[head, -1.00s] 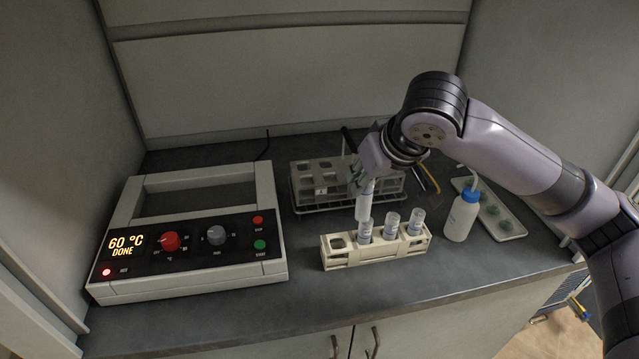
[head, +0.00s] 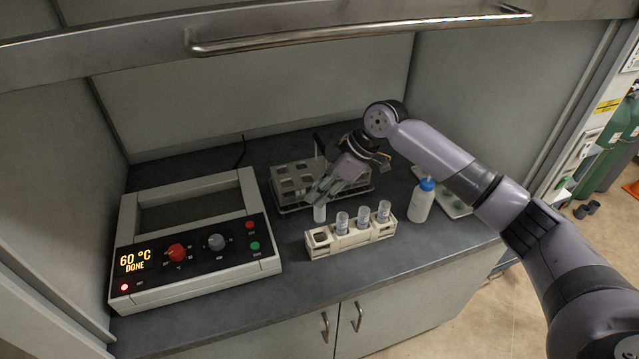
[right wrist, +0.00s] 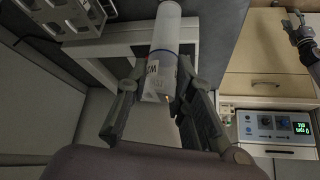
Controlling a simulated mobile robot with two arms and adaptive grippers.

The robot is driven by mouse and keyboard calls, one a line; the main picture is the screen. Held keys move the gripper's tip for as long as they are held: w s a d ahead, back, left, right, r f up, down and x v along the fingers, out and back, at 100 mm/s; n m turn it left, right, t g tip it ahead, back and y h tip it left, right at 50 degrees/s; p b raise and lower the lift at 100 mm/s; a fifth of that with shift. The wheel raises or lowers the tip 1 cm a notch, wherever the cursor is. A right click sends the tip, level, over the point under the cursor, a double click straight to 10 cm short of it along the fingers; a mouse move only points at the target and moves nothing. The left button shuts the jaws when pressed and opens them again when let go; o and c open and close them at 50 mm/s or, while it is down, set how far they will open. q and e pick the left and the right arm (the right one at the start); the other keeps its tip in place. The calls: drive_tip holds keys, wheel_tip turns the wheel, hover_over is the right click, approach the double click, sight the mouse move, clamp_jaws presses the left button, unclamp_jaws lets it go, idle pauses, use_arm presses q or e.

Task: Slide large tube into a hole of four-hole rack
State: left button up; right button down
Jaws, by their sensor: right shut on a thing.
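The large tube (head: 320,212), whitish with a label, is held upright in my right gripper (head: 323,194). It hangs just behind the left end of the four-hole rack (head: 351,246). The cream rack's leftmost hole (head: 321,237) is empty; the other holes hold capped tubes (head: 342,223). I cannot tell how far the held tube is above the bench. In the right wrist view the tube (right wrist: 166,40) lies between the two fingers of the right gripper (right wrist: 155,88). A dark gripper-like part (right wrist: 303,35), possibly my left gripper, shows at that view's right edge, too small to read.
A grey multi-hole rack (head: 295,178) stands behind. The heater box (head: 190,286), reading 60 °C DONE, is at left. A blue-capped bottle (head: 421,203) stands right of the four-hole rack. The bench in front is clear.

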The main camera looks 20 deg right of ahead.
sight(320, 218)
drive_tip(key=shift+f, duration=0.4)
drive_tip(key=shift+d+f+b, duration=0.1)
drive_tip(key=shift+f+b, duration=0.6)
drive_tip(key=shift+b, duration=0.2)
wheel_tip(320, 218, down, 2)
drive_tip(key=shift+f+b, duration=0.15)
drive_tip(key=shift+b, duration=0.95)
drive_tip(key=shift+f+b, duration=0.4)
drive_tip(key=shift+f, duration=0.05)
drive_tip(key=shift+f+p, duration=0.15)
drive_tip(key=shift+p, duration=0.45)
drive_tip(key=shift+f, duration=0.2)
drive_tip(key=shift+f+b, duration=0.8)
drive_tip(key=shift+f, duration=1.05)
